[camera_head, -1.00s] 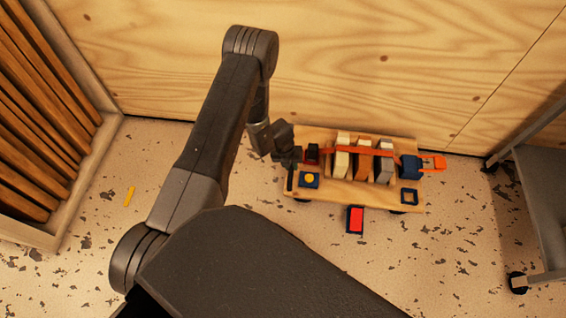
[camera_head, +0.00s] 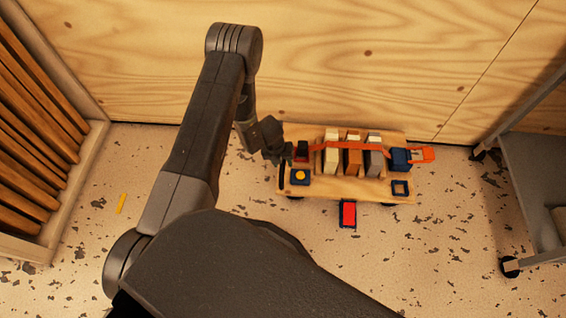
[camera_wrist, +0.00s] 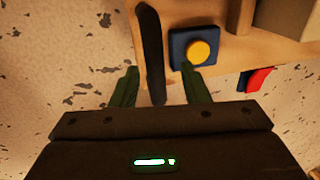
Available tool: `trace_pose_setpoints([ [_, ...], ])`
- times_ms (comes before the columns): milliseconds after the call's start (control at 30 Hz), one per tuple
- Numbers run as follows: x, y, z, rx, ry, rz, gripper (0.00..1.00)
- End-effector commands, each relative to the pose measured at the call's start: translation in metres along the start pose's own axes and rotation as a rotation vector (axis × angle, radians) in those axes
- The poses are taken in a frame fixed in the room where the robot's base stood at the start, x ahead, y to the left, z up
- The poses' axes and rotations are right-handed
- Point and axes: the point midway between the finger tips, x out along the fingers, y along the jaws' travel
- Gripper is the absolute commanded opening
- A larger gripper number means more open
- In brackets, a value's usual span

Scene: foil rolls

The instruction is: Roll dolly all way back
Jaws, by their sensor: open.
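The wooden dolly (camera_head: 340,188) stands on the floor by the plywood wall, its long back edge close along it; any gap there is hidden. Several blocks (camera_head: 353,158) stand on it under an orange strap (camera_head: 345,146). A dark bar (camera_head: 282,176) lies at its left end. In the wrist view my gripper (camera_wrist: 160,92) is open, with the dark bar (camera_wrist: 151,50) reaching between the two green fingers, apart from both. A blue pad with a yellow button (camera_wrist: 199,49) is just beyond the right finger.
A red pad in a blue frame (camera_head: 348,214) is at the dolly's front edge. A slatted wooden rack (camera_head: 30,170) stands left, and a grey wheeled cart (camera_head: 535,190) right. The floor left of the dolly is open.

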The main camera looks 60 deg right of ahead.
Motion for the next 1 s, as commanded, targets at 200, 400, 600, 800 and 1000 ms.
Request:
trace_pose_setpoints([
  [200,-0.054,-0.002,0.001,0.000,-0.002,-0.001,0.41],
  [400,-0.097,-0.002,0.001,0.002,-0.002,-0.001,0.41],
  [600,-0.120,-0.002,0.000,0.003,0.000,-0.001,0.41],
  [800,-0.125,-0.002,0.000,0.002,0.001,-0.001,0.41],
  [1000,-0.124,-0.002,0.000,0.003,0.001,-0.001,0.41],
])
